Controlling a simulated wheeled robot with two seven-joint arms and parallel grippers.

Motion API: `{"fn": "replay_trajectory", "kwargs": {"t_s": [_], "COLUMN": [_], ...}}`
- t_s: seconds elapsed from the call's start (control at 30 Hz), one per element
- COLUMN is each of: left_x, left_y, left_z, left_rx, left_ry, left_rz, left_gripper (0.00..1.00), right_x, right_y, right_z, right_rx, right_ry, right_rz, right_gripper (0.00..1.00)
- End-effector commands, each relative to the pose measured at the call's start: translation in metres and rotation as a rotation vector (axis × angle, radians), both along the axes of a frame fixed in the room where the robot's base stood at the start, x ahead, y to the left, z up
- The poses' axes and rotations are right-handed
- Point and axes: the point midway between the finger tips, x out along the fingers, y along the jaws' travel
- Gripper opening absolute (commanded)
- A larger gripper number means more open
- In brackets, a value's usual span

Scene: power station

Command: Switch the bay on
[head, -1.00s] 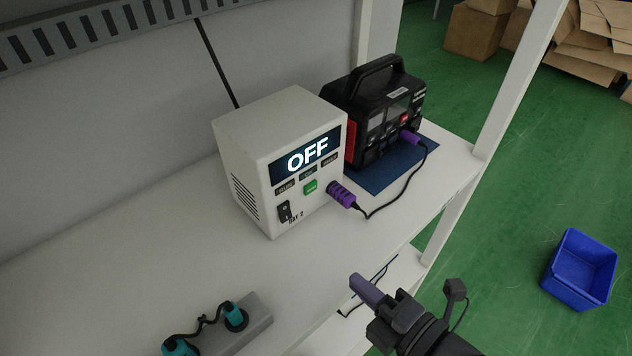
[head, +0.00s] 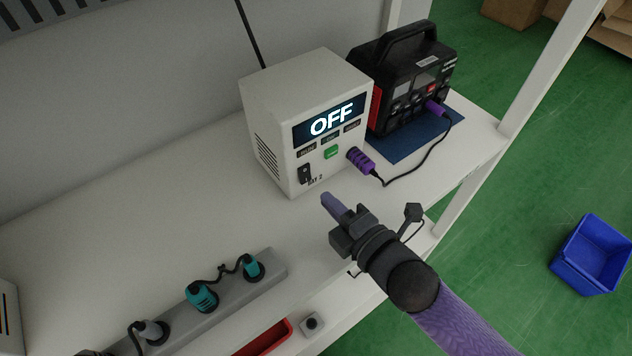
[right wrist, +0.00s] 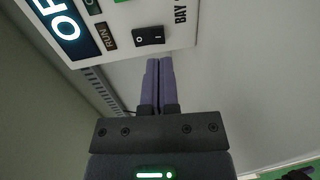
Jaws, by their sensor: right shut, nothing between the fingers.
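The bay unit (head: 290,99) is a white box on the shelf, and its display (head: 330,120) reads OFF. Its front has a green button (head: 331,153) and a black rocker switch (head: 305,174) above the BAY 2 label. The rocker switch, marked O and I, also shows in the right wrist view (right wrist: 149,36). A purple plug (head: 360,160) sits in the front, with a black cable to the black power station (head: 405,85). My right gripper (head: 328,200) is shut and empty, in front of and just below the switch, apart from it. My left gripper is not in view.
A grey power strip (head: 262,275) with teal plugs lies on the shelf at the lower left. The power station stands on a blue mat (head: 400,149). A white post (head: 545,75) rises at the right. A blue bin (head: 592,253) stands on the green floor.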

Motion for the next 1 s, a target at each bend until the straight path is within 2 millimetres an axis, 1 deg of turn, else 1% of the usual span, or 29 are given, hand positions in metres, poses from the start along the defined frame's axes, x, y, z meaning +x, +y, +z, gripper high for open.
{"fn": "replay_trajectory", "kwargs": {"t_s": [0.03,0.1,0.2,0.3,0.67,0.77,0.83,1.0], "left_x": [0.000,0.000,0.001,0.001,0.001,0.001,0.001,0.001], "left_y": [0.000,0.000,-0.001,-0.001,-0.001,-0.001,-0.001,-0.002], "left_z": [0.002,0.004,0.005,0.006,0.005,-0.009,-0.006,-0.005], "left_rx": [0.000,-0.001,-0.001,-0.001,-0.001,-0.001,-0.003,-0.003], "left_ry": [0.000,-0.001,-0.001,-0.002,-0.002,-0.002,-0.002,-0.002], "left_rz": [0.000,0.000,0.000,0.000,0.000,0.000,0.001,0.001], "left_gripper": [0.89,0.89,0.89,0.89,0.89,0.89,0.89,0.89], "right_x": [0.008,0.017,0.028,0.033,0.035,0.038,0.038,0.038], "right_y": [0.006,0.013,0.020,0.024,0.026,0.028,0.028,0.028], "right_z": [0.001,-0.001,-0.003,-0.005,-0.006,-0.012,-0.008,-0.007], "right_rx": [0.003,0.001,0.001,0.002,0.001,0.020,0.024,0.024], "right_ry": [-0.002,0.000,0.000,0.001,0.000,-0.025,-0.032,-0.032], "right_rz": [0.000,0.000,0.000,0.000,0.000,-0.001,-0.001,-0.001], "right_gripper": [0.00,0.00,0.00,0.00,0.00,0.00,0.00,0.00]}}
